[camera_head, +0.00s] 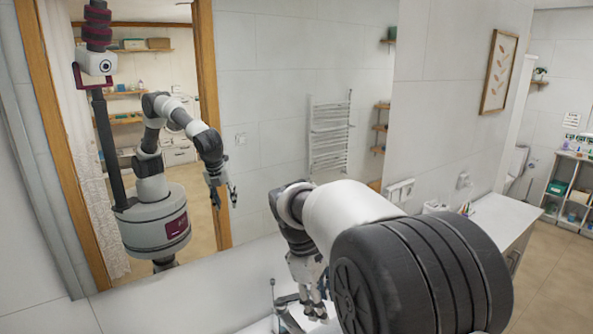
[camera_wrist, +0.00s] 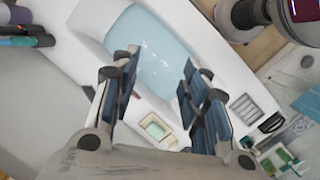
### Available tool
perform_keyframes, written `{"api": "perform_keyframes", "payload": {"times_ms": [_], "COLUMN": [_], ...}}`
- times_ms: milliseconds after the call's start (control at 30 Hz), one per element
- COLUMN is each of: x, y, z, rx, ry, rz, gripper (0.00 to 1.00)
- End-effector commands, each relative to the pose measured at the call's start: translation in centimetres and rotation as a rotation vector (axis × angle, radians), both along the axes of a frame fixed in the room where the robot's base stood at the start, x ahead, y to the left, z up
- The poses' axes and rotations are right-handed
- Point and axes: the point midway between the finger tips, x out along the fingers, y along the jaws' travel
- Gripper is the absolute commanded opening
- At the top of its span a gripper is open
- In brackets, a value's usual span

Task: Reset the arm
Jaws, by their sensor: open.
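My gripper (camera_head: 312,302) hangs at the end of my arm over the washstand in the head view, partly hidden behind my forearm. In the wrist view my gripper (camera_wrist: 158,64) has its two fingers spread wide, with nothing between them. Below the fingers lies a white sink with a pale blue basin (camera_wrist: 150,45).
A metal faucet (camera_head: 284,312) stands close to my gripper in the head view. A large mirror (camera_head: 270,90) behind shows my reflection. A white counter (camera_head: 505,218) and a stocked shelf (camera_head: 572,190) are on the right. A small pale green-topped dish (camera_wrist: 157,128) lies beside the basin.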

Motion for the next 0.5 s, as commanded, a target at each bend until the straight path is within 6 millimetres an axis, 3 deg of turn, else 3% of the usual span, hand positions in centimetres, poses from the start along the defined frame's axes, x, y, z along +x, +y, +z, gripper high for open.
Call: {"api": "perform_keyframes", "payload": {"times_ms": [267, 500], "x": [-8.1, -17.1], "y": [-4.3, -7.1], "z": [3.1, 2.4], "rx": [0.121, 0.247], "ry": [-0.17, -0.318], "rz": [-0.308, -0.608], "gripper": [0.42, 0.42]}}
